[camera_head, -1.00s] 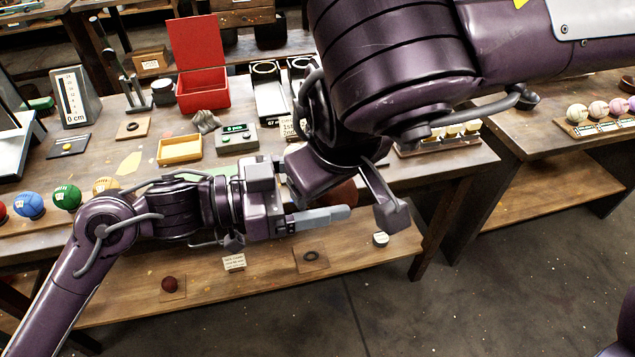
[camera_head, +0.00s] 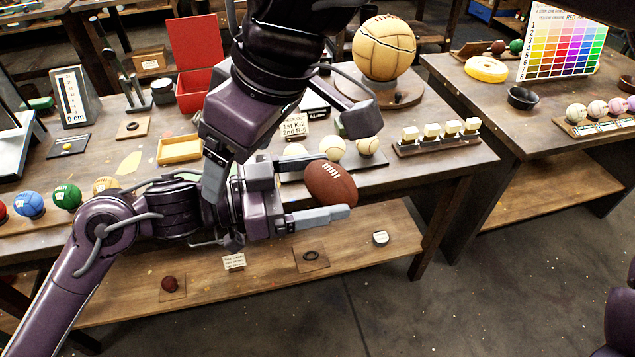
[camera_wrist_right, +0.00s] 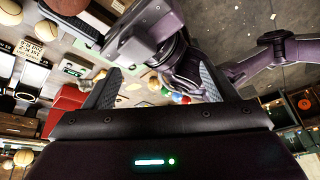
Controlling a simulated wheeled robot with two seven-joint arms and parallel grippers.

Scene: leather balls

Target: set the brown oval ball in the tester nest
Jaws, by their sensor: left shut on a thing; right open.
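The brown oval ball (camera_head: 331,185) is held tilted at the front edge of the table, with white lacing on its upper side. My left gripper (camera_head: 322,194) is shut on it, one grey finger showing below the ball. My right gripper (camera_head: 222,167) hangs from above, open, beside the left wrist. In the right wrist view, its fingers (camera_wrist_right: 160,85) are spread with nothing between them, and the left gripper shows beyond. I cannot tell which thing is the tester nest; part of the table is hidden behind my right arm.
A large tan ball (camera_head: 384,48) sits on a round wooden stand. Pale balls (camera_head: 337,148) and a rack of cream blocks (camera_head: 440,135) are near the held ball. A yellow tray (camera_head: 180,149) and an open red box (camera_head: 197,80) stand left. A lower shelf (camera_head: 345,240) lies below.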

